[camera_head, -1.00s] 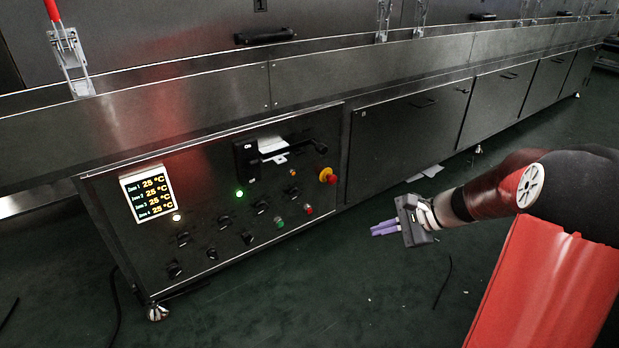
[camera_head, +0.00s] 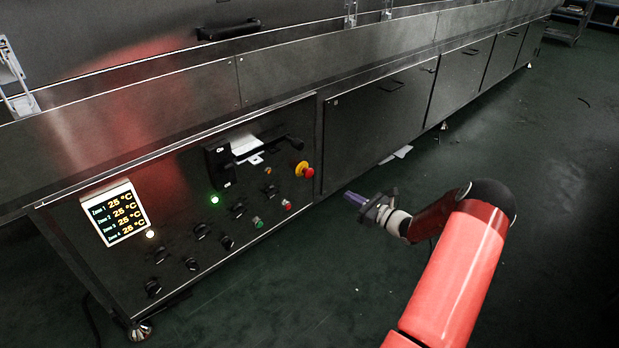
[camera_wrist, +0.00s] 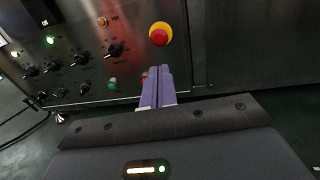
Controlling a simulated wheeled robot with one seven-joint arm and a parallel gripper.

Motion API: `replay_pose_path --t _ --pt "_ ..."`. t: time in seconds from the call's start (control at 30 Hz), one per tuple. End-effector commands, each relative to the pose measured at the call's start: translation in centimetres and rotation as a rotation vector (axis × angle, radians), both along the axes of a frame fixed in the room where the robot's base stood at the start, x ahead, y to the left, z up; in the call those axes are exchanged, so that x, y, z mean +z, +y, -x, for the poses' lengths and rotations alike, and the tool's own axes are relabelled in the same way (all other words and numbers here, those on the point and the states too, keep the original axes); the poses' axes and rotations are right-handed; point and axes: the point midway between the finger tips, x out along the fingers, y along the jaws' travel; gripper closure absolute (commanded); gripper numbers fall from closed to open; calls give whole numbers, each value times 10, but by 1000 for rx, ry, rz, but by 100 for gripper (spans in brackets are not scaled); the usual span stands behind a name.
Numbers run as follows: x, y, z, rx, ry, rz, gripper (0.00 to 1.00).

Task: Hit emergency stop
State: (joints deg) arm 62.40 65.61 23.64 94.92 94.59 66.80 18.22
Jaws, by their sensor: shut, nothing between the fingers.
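The emergency stop (camera_head: 304,170) is a red mushroom button on a yellow base at the right end of the dryer's control panel (camera_head: 105,270). In the wrist view the emergency stop (camera_wrist: 159,36) shows just above my fingertips and apart from them. My gripper (camera_head: 352,198) has purple fingers pressed together, with nothing between them. It is to the right of and a little below the button in the head view, pointing towards the panel. In the wrist view my gripper (camera_wrist: 155,72) partly hides a small red button behind the fingers.
The panel also holds a temperature display (camera_head: 114,212), a green light (camera_head: 214,199), a green button (camera_head: 258,222), a red button (camera_head: 287,204), several black knobs and a black-handled switch (camera_head: 216,167). Cabinet doors (camera_head: 378,115) continue right. The dark green floor (camera_head: 520,190) is open to the right.

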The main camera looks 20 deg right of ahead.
Motion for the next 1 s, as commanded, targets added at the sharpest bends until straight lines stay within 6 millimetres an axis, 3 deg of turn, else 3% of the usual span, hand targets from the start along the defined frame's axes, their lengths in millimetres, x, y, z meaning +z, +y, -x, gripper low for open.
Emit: replay_pose_path --t 0.37,1.0 --pt "0 5 -8 4 0 4 100" --pt "1 56 -113 5 0 3 100"
